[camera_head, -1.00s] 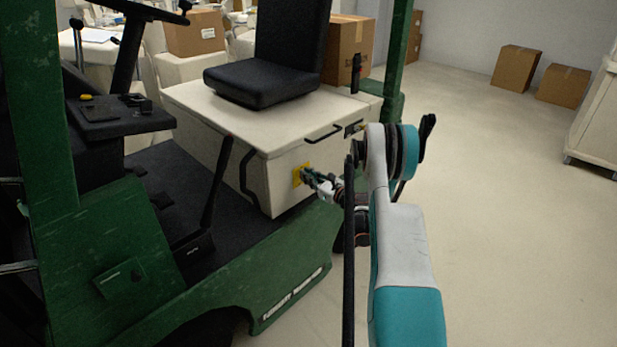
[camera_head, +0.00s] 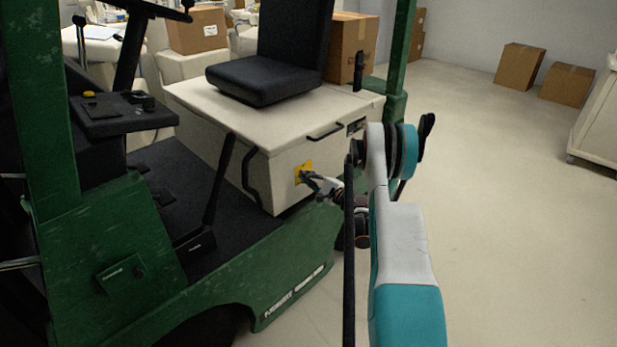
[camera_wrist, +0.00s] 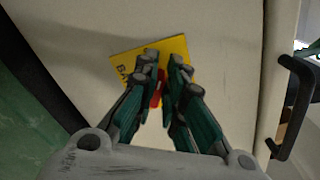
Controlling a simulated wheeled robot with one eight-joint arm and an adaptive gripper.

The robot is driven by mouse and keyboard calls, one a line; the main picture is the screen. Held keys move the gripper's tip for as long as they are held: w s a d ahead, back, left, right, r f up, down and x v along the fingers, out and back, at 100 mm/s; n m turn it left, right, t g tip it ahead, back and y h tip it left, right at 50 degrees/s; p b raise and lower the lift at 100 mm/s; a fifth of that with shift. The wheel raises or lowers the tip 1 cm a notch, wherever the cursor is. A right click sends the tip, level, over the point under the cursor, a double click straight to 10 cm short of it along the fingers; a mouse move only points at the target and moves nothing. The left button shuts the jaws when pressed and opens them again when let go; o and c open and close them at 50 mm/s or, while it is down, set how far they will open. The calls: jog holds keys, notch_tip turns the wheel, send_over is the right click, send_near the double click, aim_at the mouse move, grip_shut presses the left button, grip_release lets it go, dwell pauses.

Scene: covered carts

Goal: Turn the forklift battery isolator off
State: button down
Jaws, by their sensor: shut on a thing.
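The battery isolator has a yellow plate (camera_wrist: 178,46) on the cream side panel of the forklift's seat box; the plate also shows in the head view (camera_head: 298,177). Its red handle (camera_wrist: 157,92) shows between my fingers in the wrist view. My gripper (camera_wrist: 161,75) is shut on the red handle, with one finger on each side. In the head view my gripper (camera_head: 308,178) is small at the plate and hides the handle. The fingers cover part of the plate and its lettering.
The forklift's green body (camera_head: 285,275) lies below the panel. A black grab handle (camera_wrist: 290,105) stands out at the right in the wrist view. A black lever (camera_head: 218,180) stands left of the seat box (camera_head: 225,105).

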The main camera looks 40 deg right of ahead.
jog(key=n, duration=0.3)
jog(key=f+n, duration=0.1)
jog(key=n, duration=0.1)
jog(key=shift+a+n, duration=0.2)
jog(key=shift+n, duration=0.5)
jog(key=c, duration=1.7)
grip_release()
jog(key=shift+r, duration=0.1)
